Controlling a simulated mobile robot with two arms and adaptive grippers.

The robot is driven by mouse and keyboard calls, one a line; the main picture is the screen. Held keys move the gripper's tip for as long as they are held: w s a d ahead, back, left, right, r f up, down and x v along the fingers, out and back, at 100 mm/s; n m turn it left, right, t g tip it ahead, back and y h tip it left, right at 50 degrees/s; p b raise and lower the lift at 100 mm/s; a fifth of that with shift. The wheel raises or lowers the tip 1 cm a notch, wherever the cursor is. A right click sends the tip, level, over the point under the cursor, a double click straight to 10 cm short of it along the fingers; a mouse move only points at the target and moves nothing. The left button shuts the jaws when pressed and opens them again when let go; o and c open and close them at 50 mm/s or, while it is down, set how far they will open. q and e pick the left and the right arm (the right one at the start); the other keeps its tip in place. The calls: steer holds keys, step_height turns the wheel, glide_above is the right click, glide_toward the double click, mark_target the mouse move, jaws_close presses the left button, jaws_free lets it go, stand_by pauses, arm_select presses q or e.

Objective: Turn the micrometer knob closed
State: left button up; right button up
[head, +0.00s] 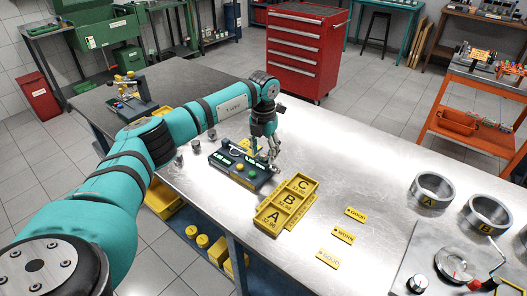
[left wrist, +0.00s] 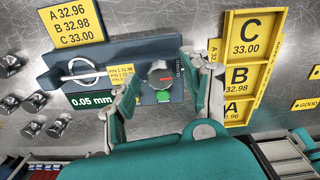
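The micrometer unit (head: 238,170) is a dark block with lit displays on the steel table. In the left wrist view it (left wrist: 115,72) carries a silver C-shaped frame (left wrist: 83,72) at left, and its display (left wrist: 91,100) reads 0.05 mm. The round knob (left wrist: 160,75) has a red pointer mark, with a green button (left wrist: 163,96) below it. My left gripper (left wrist: 166,78) is open, one finger on each side of the knob; contact cannot be told. In the head view the left gripper (head: 263,148) hangs over the unit's right part and hides the knob. My right gripper is not in view.
A yellow tray (head: 287,207) marked A, B, C lies close right of the unit. Small metal pieces (left wrist: 32,130) stand to its left. Yellow labels (head: 343,235), metal rings (head: 433,188) and a dial fixture (head: 457,265) lie farther right. The table's middle back is clear.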

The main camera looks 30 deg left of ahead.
mark_target(264, 154)
arm_select(q)
step_height(264, 154, up, 12)
stand_by(0.7)
